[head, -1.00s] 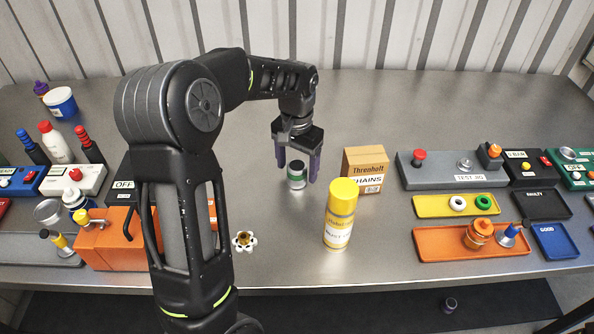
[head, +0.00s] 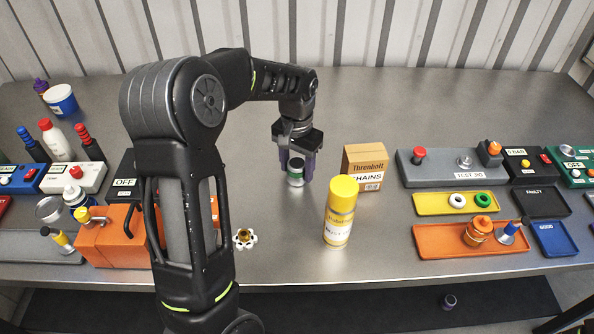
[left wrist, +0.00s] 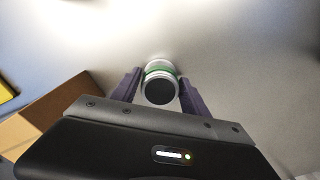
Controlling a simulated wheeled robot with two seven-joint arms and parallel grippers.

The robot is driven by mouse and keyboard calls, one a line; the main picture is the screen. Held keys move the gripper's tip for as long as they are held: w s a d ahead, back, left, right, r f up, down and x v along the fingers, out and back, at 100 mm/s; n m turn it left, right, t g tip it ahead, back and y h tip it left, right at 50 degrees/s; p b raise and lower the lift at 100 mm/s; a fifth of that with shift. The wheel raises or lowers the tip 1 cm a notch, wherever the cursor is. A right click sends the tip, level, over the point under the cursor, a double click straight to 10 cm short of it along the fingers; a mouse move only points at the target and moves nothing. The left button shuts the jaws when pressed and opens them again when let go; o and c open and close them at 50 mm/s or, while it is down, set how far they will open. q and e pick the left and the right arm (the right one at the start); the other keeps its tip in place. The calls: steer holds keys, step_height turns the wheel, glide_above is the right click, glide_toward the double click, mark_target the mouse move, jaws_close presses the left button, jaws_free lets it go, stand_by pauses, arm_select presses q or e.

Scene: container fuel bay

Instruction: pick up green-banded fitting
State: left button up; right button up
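The green-banded fitting (head: 295,174) is a small cylinder with a dark top, a green band and a silver-grey body. It stands upright on the metal bench, left of the cardboard box. My left gripper (head: 296,164) reaches down over it, one dark purple finger on each side. In the left wrist view the fitting (left wrist: 160,87) sits between the fingertips (left wrist: 160,76), which appear to touch its sides. The gripper looks shut on it, with no clear lift off the bench. My right gripper is not in view.
A cardboard box (head: 364,167) and a yellow spray can (head: 340,212) stand close on the right. A white knobbed ring (head: 245,239) lies in front, beside my left arm. An orange case (head: 107,240) is at left. Trays and the grey test rig (head: 435,172) are at right.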

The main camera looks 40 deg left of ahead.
mark_target(297, 163)
arm_select(q)
steer(key=c, duration=1.1)
step_height(297, 163, up, 10)
steer(key=shift+r+b, duration=0.1)
steer(key=shift+b, duration=0.6)
